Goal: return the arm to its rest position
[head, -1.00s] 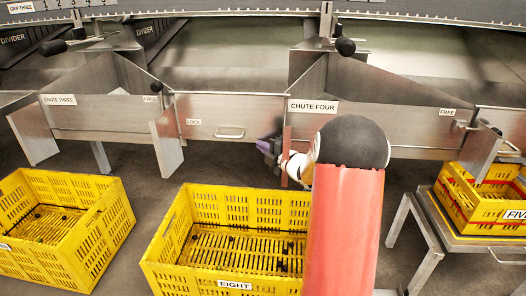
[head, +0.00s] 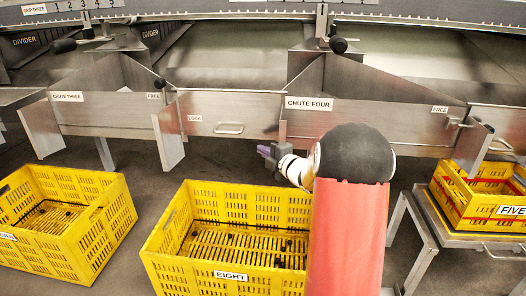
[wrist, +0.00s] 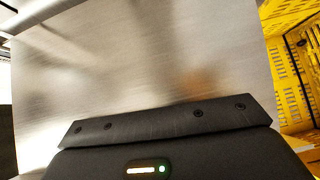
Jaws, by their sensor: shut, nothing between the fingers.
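My gripper (head: 266,151) shows in the head view in front of the chute four panel, above the back of the yellow crate marked EIGHT. It is shut and empty. My arm's red link and black joint hide part of that crate and of the chute behind. In the wrist view my gripper's dark body fills the bottom, and a brushed metal panel (wrist: 150,70) fills most of the view in front of it. The fingertips do not show clearly there.
Crate EIGHT (head: 231,275) stands below my gripper, with another yellow crate (head: 105,235) at left. Crate FIVE (head: 512,210) sits on a metal stand (head: 425,235) at right. Metal chutes with the CHUTE FOUR label (head: 309,103) and a drawer-like panel (head: 230,110) lie ahead.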

